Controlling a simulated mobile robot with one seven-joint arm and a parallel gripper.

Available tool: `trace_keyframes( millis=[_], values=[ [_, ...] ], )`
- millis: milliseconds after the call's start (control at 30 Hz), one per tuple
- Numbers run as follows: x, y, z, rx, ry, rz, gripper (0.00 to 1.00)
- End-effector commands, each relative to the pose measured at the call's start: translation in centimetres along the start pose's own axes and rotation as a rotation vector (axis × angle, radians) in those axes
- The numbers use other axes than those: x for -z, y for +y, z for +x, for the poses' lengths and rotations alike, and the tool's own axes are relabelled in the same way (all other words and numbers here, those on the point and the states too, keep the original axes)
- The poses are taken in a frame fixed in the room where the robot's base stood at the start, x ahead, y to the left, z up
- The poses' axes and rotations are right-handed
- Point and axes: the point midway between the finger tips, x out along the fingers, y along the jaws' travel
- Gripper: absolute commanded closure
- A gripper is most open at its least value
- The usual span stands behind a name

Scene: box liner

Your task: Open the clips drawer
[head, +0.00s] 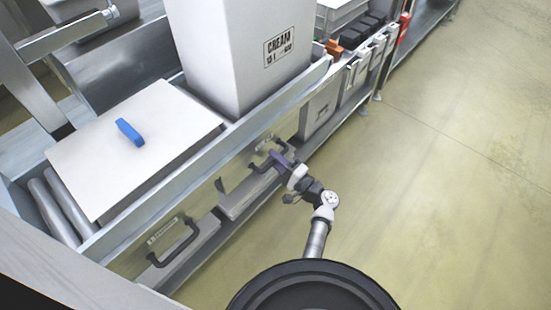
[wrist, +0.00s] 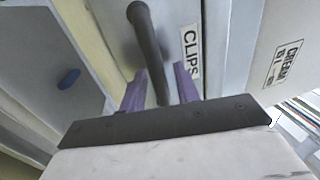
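The clips drawer's front (wrist: 215,75) bears a "CLIPS" label (wrist: 190,52) in the wrist view. Its dark bar handle (wrist: 146,40) runs down between the two purple fingers of my gripper (wrist: 159,85). The fingers stand apart on either side of the handle, with a visible gap at least on the right side; contact on the left is hard to tell. In the head view my gripper (head: 276,162) reaches the handle from the aisle side. The drawer front (head: 235,186) looks in line with the bench side, and the gripper partly hides the handle there.
A second drawer handle (head: 180,246) is nearer on the same bench side. A tall white "CREAM" carton (head: 225,50) and a pale board (head: 135,150) with a blue grip (head: 130,132) are on the bench. Grey bins (head: 320,108) stand further along. The floor (head: 430,200) at right is clear.

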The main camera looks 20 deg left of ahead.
Motion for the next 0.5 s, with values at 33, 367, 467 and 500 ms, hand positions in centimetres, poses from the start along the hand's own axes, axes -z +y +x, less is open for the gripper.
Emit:
trace_keyframes(
  millis=[33, 367, 467, 500],
  values=[
    [0.00, 0.01, 0.04, 0.000, 0.000, 0.000, 0.68],
    [0.01, -0.01, 0.01, 0.000, 0.000, -0.001, 0.91],
    [0.01, -0.01, 0.00, 0.000, 0.000, -0.001, 1.00],
    [0.01, -0.01, 0.00, 0.000, 0.000, -0.001, 1.00]
  ],
)
